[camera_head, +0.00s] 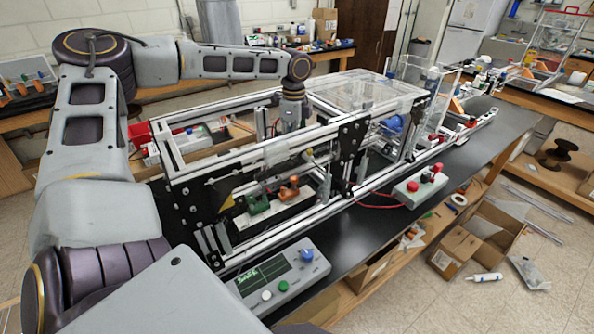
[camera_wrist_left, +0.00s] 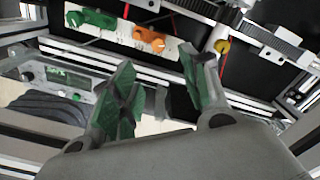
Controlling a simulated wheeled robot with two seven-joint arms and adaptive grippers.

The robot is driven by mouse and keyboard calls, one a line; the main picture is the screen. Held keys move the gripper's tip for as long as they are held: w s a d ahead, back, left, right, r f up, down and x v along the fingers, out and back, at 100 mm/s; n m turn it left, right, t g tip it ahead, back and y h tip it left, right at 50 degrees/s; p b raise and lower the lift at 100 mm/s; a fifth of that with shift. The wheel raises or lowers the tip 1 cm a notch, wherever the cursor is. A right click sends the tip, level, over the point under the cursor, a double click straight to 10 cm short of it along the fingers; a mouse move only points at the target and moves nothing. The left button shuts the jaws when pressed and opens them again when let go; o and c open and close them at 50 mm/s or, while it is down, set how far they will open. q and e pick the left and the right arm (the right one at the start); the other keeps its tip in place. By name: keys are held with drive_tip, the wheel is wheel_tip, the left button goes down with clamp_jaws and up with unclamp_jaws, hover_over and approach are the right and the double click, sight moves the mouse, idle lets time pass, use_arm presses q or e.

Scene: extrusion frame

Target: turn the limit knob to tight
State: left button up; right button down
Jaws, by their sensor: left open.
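A grey control box (camera_head: 278,278) with a green screen reading SAFE stands at the front of the bench. It carries a blue knob (camera_head: 306,255) and white and green buttons. Inside the frame, a green handle (camera_head: 258,204) and an orange handle (camera_head: 289,189) sit on a pale plate. The wrist view shows the green handle (camera_wrist_left: 92,19) and orange handle (camera_wrist_left: 149,40) beyond the fingers. No label names the limit knob legibly. My left gripper (camera_wrist_left: 160,72) is open and empty, apart from both handles. In the head view, rails partly hide it. My right gripper is not in view.
Aluminium rails (camera_head: 200,177) and black brackets (camera_head: 349,150) crowd the space around the left gripper. A box with red buttons (camera_head: 420,186) and a red cable stand to the right. Black bench top (camera_head: 350,235) is clear between the two boxes.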

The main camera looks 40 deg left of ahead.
use_arm(q)
drive_tip(key=shift+s+f+p, duration=0.2)
drive_tip(key=shift+f+p, duration=0.7)
drive_tip(key=shift+f, duration=5.85)
clamp_jaws()
